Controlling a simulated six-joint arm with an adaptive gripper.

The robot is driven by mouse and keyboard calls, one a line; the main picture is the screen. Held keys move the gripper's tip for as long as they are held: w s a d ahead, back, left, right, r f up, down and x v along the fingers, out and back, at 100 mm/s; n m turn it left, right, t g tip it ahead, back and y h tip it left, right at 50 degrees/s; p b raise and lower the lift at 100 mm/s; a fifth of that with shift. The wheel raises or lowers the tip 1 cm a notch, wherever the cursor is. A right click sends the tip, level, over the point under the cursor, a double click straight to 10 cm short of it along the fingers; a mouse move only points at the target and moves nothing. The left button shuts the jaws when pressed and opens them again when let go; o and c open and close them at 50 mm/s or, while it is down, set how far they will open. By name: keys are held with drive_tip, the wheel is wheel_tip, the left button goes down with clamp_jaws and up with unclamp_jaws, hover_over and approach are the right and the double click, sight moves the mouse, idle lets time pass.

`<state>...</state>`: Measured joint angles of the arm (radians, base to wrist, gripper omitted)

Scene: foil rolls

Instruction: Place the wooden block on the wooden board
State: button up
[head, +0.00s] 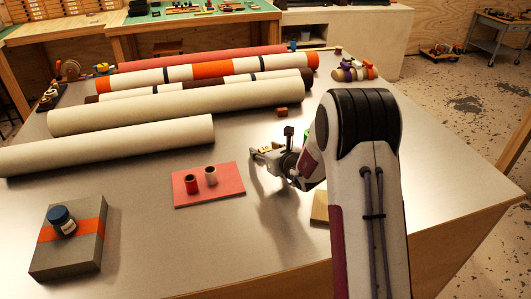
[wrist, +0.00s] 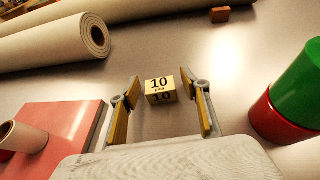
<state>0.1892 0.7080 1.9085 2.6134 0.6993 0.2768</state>
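A small tan block (wrist: 161,91) printed "10 pcs" sits on the metal tabletop in the wrist view. My gripper (wrist: 161,82) is open, with a finger on each side of the block and a visible gap to both. In the head view my gripper (head: 268,154) is low over the table, right of the red mat. A tan wooden board (head: 320,208) lies on the table, partly hidden behind my arm. A plain reddish-brown block (head: 282,112) lies farther back, near the rolls, and also shows at the top of the wrist view (wrist: 219,15).
Red and green cylinders (wrist: 283,118) stand close to my gripper's right. A red mat (head: 225,190) with two short tubes lies left. Long rolls (head: 190,108) fill the back. A grey box (head: 70,252) with a jar is front left. The front middle is clear.

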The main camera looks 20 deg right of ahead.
sight(266, 149)
drive_tip(key=c, duration=0.7)
drive_tip(key=shift+r, duration=0.15)
drive_tip(key=shift+r, duration=4.9)
